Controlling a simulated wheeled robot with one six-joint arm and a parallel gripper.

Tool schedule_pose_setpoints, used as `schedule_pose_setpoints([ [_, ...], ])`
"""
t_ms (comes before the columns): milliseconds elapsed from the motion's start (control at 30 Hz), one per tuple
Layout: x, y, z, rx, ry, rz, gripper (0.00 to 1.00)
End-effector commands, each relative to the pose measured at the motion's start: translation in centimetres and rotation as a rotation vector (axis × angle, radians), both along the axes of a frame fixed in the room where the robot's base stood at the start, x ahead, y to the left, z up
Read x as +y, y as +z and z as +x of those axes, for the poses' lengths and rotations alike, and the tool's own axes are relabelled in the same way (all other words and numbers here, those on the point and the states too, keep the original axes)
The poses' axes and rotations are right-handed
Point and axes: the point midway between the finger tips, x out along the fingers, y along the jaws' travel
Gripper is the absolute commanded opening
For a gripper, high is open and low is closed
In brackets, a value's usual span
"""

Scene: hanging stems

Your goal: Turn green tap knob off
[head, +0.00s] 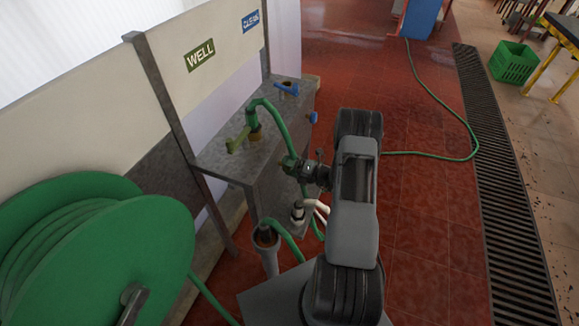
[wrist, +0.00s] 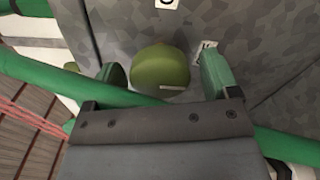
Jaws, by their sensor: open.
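The olive-green round knob (wrist: 160,68) is on the speckled grey panel in the wrist view, with a pale line on its face. My gripper (wrist: 163,76) is open, its two green-padded fingers to the left and right of the knob, with gaps showing. A green hose (wrist: 25,80) runs across the wrist view and passes between the fingers below the knob. In the head view my gripper (head: 290,164) is at the front of the grey stand (head: 222,160). I cannot clearly make out the round knob there. An olive-green tap handle (head: 238,139) is on the stand's top.
A blue tap (head: 287,88) is on the stand's top and a blue knob (head: 312,117) on its front. A large green hose reel (head: 110,255) stands at left. A "WELL" sign (head: 200,55) is on the board behind.

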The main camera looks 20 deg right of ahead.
Motion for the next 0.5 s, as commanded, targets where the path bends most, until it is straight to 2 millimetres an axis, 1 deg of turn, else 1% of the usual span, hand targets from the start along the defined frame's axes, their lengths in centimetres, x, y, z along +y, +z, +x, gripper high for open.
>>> schedule_pose_setpoints([
  [167,-1.0,-0.1,-0.9,0.0,-0.003,0.0,0.81],
  [267,-2.2,-0.1,-2.2,0.0,-0.005,0.0,0.81],
  [500,-5.6,-0.1,-5.9,0.0,-0.005,-0.001,0.81],
])
